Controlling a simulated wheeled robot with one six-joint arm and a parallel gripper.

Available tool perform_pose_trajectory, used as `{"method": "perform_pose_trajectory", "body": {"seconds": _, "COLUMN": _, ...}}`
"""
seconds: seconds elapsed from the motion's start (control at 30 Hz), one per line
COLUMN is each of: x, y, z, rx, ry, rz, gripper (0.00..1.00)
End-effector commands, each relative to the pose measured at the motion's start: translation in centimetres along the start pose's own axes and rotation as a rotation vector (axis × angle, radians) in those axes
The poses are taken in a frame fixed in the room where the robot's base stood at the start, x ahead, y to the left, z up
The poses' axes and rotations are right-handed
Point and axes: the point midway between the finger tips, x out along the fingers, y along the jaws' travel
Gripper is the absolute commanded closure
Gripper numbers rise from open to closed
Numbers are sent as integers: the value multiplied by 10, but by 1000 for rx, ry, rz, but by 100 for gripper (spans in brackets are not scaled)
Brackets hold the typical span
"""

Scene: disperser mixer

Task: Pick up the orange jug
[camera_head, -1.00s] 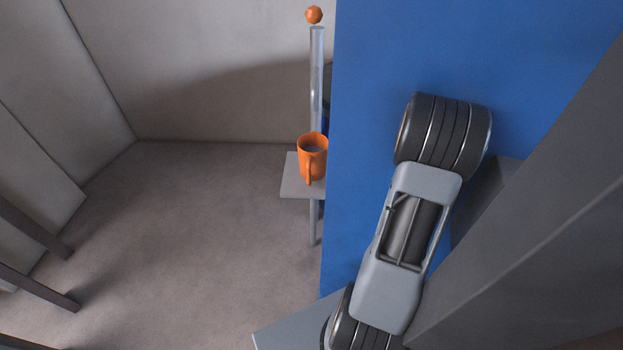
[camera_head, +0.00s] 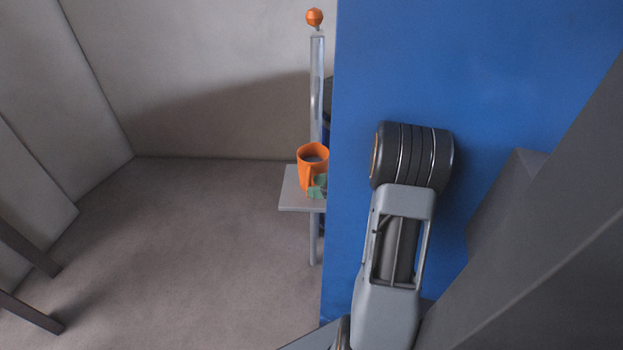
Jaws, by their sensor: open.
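The orange jug (camera_head: 311,158) stands upright on a small grey shelf (camera_head: 290,198) left of the blue panel, with its open top showing and its handle facing me. A small green piece (camera_head: 317,187), which looks like the tips of my gripper, shows at the jug's lower right by the handle. It overlaps the jug in the picture; I cannot tell whether they touch. The rest of my gripper is hidden at the blue panel's edge, and the gap between the fingers is not clear.
The large blue panel (camera_head: 430,70) fills the right side, beside the jug. The floor left of the shelf is open; dark bars (camera_head: 30,310) stand at far left.

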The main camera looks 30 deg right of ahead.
Motion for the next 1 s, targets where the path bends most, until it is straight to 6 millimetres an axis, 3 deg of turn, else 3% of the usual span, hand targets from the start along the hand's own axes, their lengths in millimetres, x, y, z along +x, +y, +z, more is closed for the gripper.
{"method": "perform_pose_trajectory", "body": {"seconds": 0.2, "x": 28, "y": 0, "z": 3, "rx": -1, "ry": 0, "rz": -1, "gripper": 54}}
{"method": "perform_pose_trajectory", "body": {"seconds": 0.57, "x": 33, "y": 0, "z": 1, "rx": 0, "ry": -1, "rz": 0, "gripper": 55}}
{"method": "perform_pose_trajectory", "body": {"seconds": 1.0, "x": 33, "y": 0, "z": 1, "rx": 0, "ry": -1, "rz": 0, "gripper": 97}}
